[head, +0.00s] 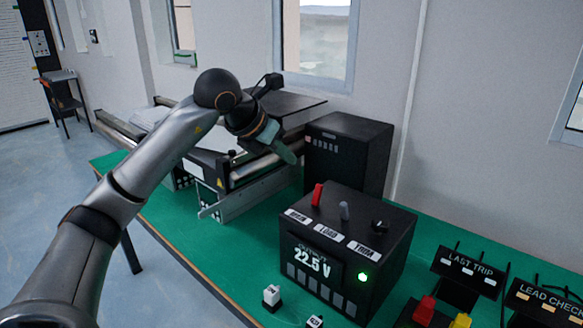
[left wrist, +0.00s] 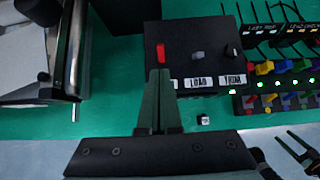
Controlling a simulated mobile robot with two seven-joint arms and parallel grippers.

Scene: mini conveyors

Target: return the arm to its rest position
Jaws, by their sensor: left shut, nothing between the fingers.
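My left arm (head: 150,160) reaches in from the lower left of the head view, over the green-topped bench (head: 255,265). My left gripper (head: 291,157) is raised in front of the black cabinet and beside the mini conveyor. Its green fingers are shut and empty. In the left wrist view the gripper (left wrist: 158,75) shows its fingers together, overlapping the front of the black power box (left wrist: 190,55) in the picture. The fingers appear to be above the bench, apart from the box.
The power box (head: 340,235) has a red switch, knobs, a 22.5 V display and a lit green lamp. A black cabinet (head: 348,150) stands behind it. The conveyor (head: 250,197) is at left. Labelled racks (head: 468,268) stand at right.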

